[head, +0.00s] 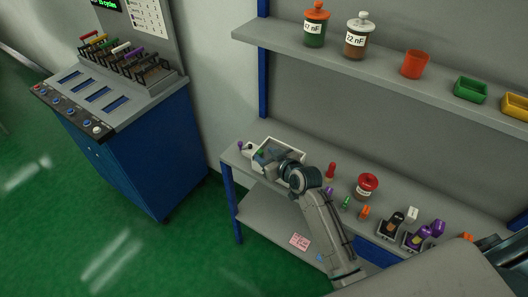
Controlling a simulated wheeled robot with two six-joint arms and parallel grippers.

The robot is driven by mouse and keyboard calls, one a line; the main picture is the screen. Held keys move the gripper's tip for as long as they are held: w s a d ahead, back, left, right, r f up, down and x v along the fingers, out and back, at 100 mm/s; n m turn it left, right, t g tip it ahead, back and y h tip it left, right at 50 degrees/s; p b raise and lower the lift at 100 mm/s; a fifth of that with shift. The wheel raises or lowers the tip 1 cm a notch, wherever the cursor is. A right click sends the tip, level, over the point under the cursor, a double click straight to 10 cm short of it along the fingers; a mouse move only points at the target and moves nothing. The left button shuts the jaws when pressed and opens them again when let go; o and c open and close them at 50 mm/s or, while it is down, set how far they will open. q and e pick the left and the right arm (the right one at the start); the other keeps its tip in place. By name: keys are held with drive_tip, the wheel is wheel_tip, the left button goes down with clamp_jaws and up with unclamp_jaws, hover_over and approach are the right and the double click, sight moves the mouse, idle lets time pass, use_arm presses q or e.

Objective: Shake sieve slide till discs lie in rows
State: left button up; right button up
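A pale box-like tray (297,186), which may be the sieve slide, sits at the left end of the grey table. My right arm reaches up to it from the bottom of the head view. My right gripper (268,158) is at the tray, over or inside its opening, and covers much of it. The fingertips are small and dark, so I cannot tell whether they are open or shut, or touching anything. A small green spot shows beside the gripper inside the tray. I cannot make out any discs or rows. My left gripper is not in view.
A red-lidded jar (367,186), a red peg-like piece (331,171) and small coloured pieces stand along the table (412,207). Above is a shelf (285,41) with jars, a cup and bins. A blue console cabinet (150,150) stands left, with green floor between.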

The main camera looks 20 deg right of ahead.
drive_tip(key=shift+x, duration=0.85)
drive_tip(key=shift+c, duration=0.2)
clamp_jaws()
drive_tip(key=s+d, duration=0.1)
drive_tip(key=s, duration=0.1)
drive_tip(key=s+d, duration=0.2)
drive_tip(key=shift+s+d+p, duration=0.15)
drive_tip(key=shift+s+p, duration=0.05)
drive_tip(key=shift+p, duration=0.1)
drive_tip(key=shift+w, duration=0.1)
drive_tip(key=shift+o, duration=0.2)
unclamp_jaws()
drive_tip(key=shift+d, duration=0.1)
